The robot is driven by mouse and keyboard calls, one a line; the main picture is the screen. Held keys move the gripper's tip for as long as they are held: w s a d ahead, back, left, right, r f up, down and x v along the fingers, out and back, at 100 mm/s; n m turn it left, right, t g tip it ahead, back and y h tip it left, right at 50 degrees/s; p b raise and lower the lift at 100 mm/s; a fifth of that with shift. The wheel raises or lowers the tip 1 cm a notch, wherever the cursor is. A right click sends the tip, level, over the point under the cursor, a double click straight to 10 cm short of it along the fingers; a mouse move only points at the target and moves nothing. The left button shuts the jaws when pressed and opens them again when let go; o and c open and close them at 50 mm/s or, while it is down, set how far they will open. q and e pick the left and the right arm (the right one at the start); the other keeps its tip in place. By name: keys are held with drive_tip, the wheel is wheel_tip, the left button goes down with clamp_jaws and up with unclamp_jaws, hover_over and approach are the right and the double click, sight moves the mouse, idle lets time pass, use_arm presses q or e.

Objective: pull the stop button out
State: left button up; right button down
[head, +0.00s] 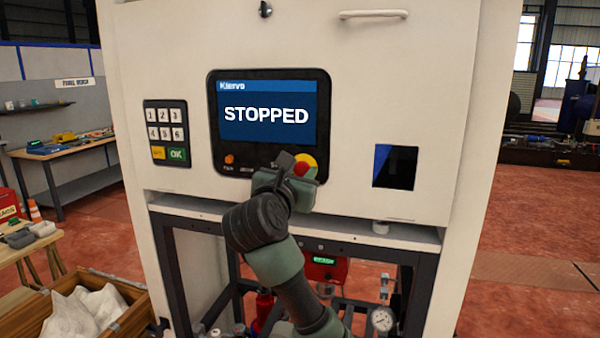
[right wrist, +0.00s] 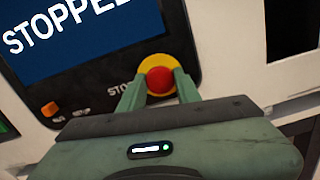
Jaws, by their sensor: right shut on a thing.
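The red stop button (head: 302,168) with its yellow ring (head: 309,160) sits at the lower right of the dark screen panel on the white machine. In the right wrist view the red button (right wrist: 159,80) shows between my fingers, with the yellow ring (right wrist: 158,63) behind it. My right gripper (head: 290,168) is at the panel, shut on the button, one finger on each side. The screen (head: 266,112) reads STOPPED. My left gripper is not in view.
A keypad (head: 166,133) is left of the screen, and an orange button (head: 229,159) sits below it. A dark square opening (head: 395,167) is to the right. A ledge (head: 330,227) juts out below. A wooden crate (head: 128,318) with white bags stands at lower left.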

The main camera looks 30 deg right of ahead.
drive_tip(key=shift+a, duration=0.1)
idle(0.3)
drive_tip(key=shift+s+a+f, duration=0.1)
drive_tip(key=shift+a, duration=0.05)
drive_tip(key=shift+s+a+b, duration=0.15)
drive_tip(key=shift+s+b, duration=0.05)
drive_tip(key=shift+b, duration=0.1)
drive_tip(key=c, duration=1)
unclamp_jaws()
drive_tip(key=shift+s+a, duration=0.1)
drive_tip(key=shift+s, duration=0.05)
